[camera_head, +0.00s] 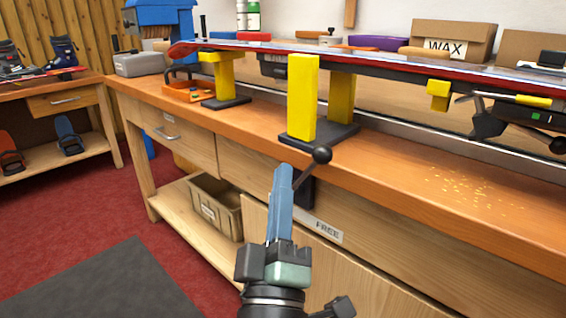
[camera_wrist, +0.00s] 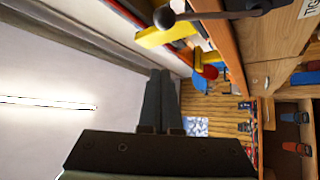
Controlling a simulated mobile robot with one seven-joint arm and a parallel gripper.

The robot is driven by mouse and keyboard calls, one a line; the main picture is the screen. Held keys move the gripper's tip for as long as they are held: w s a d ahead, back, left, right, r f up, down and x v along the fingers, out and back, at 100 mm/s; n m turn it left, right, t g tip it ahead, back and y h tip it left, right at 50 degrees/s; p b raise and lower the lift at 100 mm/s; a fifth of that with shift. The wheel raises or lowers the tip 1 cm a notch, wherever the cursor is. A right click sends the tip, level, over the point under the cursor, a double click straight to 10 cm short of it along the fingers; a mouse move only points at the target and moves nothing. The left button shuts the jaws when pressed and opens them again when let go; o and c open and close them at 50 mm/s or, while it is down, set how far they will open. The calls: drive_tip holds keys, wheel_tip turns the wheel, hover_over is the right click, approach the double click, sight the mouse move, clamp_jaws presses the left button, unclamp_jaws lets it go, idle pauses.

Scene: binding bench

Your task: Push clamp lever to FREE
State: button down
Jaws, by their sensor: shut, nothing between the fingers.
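The clamp lever has a black ball knob (camera_head: 321,154) on a thin dark rod. The rod slants up from a dark mount (camera_head: 303,192) on the bench front, so the knob is at about bench-top height. A FREE label (camera_head: 316,226) is on the bench front below the mount. My gripper (camera_head: 283,168) is shut and empty, its blue fingers pointing up just left of the lever; I cannot tell whether they touch it. In the wrist view the knob (camera_wrist: 164,17) is at the top, apart in the picture from the fingertips (camera_wrist: 160,72).
A red-edged ski (camera_head: 380,60) lies along yellow supports (camera_head: 302,98) above the wooden bench (camera_head: 420,185). A partly cut-off label (camera_wrist: 311,8) begins "TIG" in the wrist view. A bin (camera_head: 215,207) sits on the lower shelf. Red carpet is open at left.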

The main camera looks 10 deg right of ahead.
drive_tip(key=shift+b+v, duration=0.35)
drive_tip(key=shift+v, duration=1.25)
drive_tip(key=shift+r, duration=0.2)
drive_tip(key=s+a+r+m+t+y+p, duration=0.2)
drive_tip(key=s+r+m+p, duration=0.15)
drive_tip(key=r, duration=0.85)
drive_tip(key=s+a+r+m+t+y+p, duration=0.1)
drive_tip(key=s+a+r+m+y+p, duration=0.3)
drive_tip(key=r, duration=0.9)
drive_tip(key=s+a+r+m+t+y+p, duration=0.15)
drive_tip(key=r+p, duration=0.35)
drive_tip(key=r, duration=0.7)
wheel_tip(320, 180, up, 35)
drive_tip(key=w+d+h+p, duration=0.1)
drive_tip(key=p, duration=3.6)
drive_tip(key=shift+r, duration=0.2)
